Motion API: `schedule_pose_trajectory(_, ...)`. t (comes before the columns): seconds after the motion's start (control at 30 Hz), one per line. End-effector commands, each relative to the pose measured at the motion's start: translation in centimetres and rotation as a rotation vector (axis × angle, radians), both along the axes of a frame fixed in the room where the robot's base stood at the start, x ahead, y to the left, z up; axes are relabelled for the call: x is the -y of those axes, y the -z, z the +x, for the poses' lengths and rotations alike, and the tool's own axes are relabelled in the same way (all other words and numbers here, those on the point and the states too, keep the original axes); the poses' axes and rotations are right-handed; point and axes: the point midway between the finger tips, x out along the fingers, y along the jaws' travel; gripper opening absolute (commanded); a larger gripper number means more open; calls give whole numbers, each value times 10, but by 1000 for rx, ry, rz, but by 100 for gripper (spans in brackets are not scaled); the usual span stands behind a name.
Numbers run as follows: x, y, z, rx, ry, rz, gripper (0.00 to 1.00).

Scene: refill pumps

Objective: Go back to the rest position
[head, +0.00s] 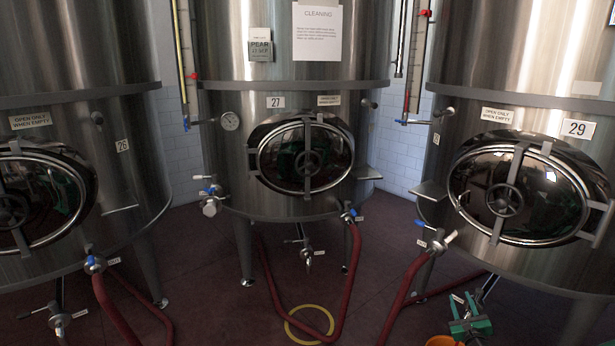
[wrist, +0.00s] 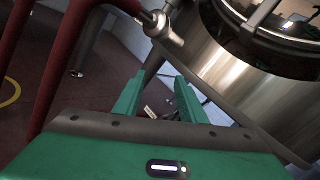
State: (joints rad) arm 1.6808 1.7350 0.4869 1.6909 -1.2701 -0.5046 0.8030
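My gripper (head: 469,318) is green and shows low at the right in the head view, below and in front of tank 29 (head: 530,110). In the wrist view its two green fingers stand apart, so my gripper (wrist: 158,98) is open. A small pale tag (wrist: 150,112) shows in the gap between the fingers, with dark metal parts near it. I cannot tell how far beyond the fingertips they are. No held object shows.
Tank 27 (head: 300,104) stands in the middle, tank 26 (head: 75,115) at left. Red hoses (head: 404,285) run down from valves, one valve (head: 438,241) near my gripper. Floor between tanks is partly clear.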

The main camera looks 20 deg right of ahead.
Motion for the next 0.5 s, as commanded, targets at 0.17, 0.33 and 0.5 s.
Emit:
schedule_pose_trajectory(0.17, -55, -35, 61, -152, -273, -168, 37)
schedule_pose_trajectory(0.33, -112, -57, 97, -290, -514, -325, 37)
schedule_pose_trajectory(0.5, -166, -75, 116, -424, -738, -481, 37)
